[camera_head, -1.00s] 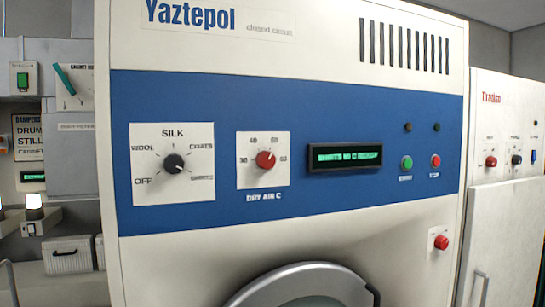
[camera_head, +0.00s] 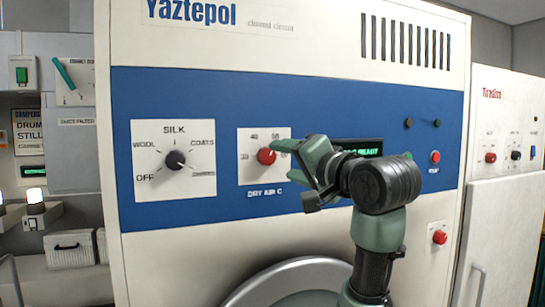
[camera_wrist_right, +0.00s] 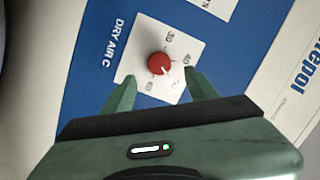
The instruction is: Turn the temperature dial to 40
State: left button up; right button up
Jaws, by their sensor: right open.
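The temperature dial is a red round knob (camera_head: 266,156) on a white plate (camera_head: 246,174) marked DRY AIR C, with a scale from 30 to 60. In the right wrist view the red knob (camera_wrist_right: 159,64) has a white pointer mark turned toward the 50 label. My right gripper (camera_head: 281,161) is just right of the knob in the head view, covering part of the plate's right side. In the wrist view its two green fingers (camera_wrist_right: 160,77) are spread, with the knob ahead between them and clear space on both sides. My left gripper is not in view.
A black selector knob (camera_head: 175,160) on another white plate is left of the dial. A red button (camera_head: 435,157) is to the right. The round door (camera_head: 285,285) is below.

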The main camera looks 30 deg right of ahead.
aim_at(269, 157)
jog(key=w+p, duration=0.1)
jog(key=w, duration=0.1)
jog(key=w+p, duration=0.1)
jog(key=w, duration=0.2)
jog(key=shift+w+d, duration=0.2)
jog(key=shift+w, duration=0.15)
jog(key=shift+w+f, duration=0.1)
jog(key=shift+w, duration=0.35)
jog(key=shift+c, duration=0.4)
grip_shut()
